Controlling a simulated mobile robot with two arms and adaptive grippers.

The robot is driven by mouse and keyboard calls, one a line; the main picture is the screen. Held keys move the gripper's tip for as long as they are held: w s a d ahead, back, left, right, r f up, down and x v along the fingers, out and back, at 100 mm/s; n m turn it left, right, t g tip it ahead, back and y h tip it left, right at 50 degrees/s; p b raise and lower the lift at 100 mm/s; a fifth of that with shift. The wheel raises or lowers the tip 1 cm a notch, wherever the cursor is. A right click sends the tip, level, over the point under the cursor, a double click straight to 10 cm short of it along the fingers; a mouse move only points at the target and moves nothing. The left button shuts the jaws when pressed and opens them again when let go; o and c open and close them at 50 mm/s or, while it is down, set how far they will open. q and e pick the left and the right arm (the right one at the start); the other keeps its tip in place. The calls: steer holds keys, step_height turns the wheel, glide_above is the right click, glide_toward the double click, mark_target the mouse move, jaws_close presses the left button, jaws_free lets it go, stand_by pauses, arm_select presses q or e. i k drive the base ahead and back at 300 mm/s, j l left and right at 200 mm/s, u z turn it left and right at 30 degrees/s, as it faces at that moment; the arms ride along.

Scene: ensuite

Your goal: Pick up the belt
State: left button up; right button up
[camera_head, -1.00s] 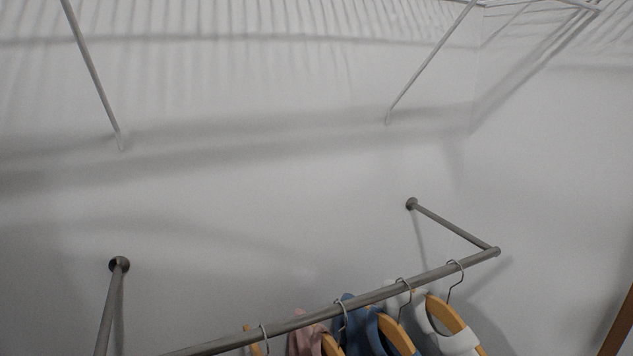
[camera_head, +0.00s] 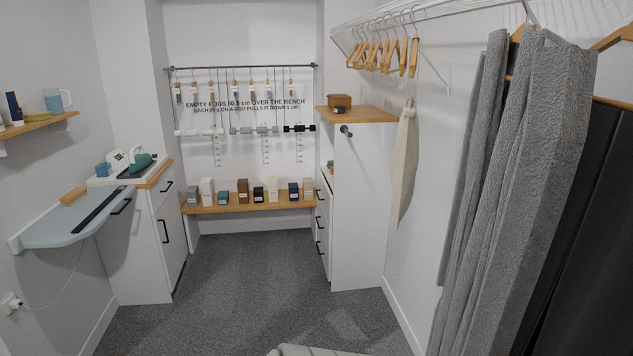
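A long, flat black strip (camera_head: 98,209) lies on the pale blue wall-mounted board (camera_head: 50,235) at the left; it looks like a belt, but I cannot be sure. A tan block (camera_head: 73,195) lies beside it, towards the back of the board. Neither of my grippers is in view, so I cannot tell what they hold.
A white cabinet (camera_head: 155,235) stands behind the board. A bench with several small boxes (camera_head: 243,190) spans the back wall. A tall white unit (camera_head: 357,205) and grey curtain-like cloth (camera_head: 515,190) line the right. The grey carpet (camera_head: 240,275) between is clear.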

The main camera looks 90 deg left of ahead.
mark_target(93, 215)
steer(key=u, duration=4.05)
steer(key=i+l, duration=0.2)
steer(key=i, duration=0.3)
steer(key=i+l, duration=0.2)
steer(key=i, duration=0.3)
